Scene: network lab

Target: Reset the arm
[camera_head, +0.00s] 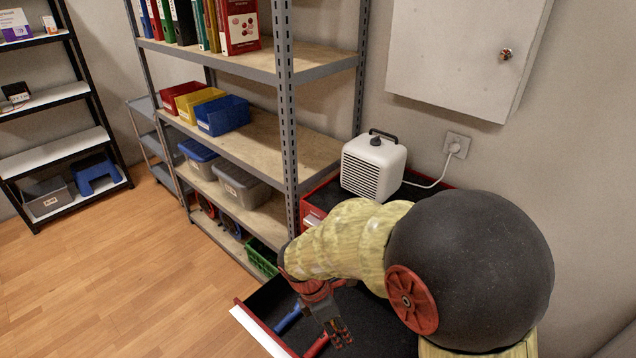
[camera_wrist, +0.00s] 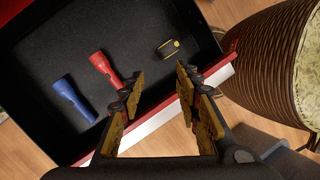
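My gripper (camera_head: 338,331) hangs over an open drawer in the head view, with my arm reaching in from the right. In the wrist view my gripper (camera_wrist: 156,98) has its two fingers spread well apart, with nothing between them. The open black-lined drawer (camera_wrist: 120,30) lies below it. Inside are a blue flashlight (camera_wrist: 70,97), a red flashlight (camera_wrist: 103,68) and a small black and yellow item (camera_wrist: 168,48), perhaps a tape measure. The fingers are over the drawer's front edge, apart from these items as far as I can tell.
A metal shelf (camera_head: 285,110) with bins and binders stands left of my arm. A white heater (camera_head: 373,166) sits on the red cabinet behind, plugged into a wall outlet (camera_head: 456,145). A wall box (camera_head: 465,55) hangs above. Wooden floor (camera_head: 110,270) at left is clear.

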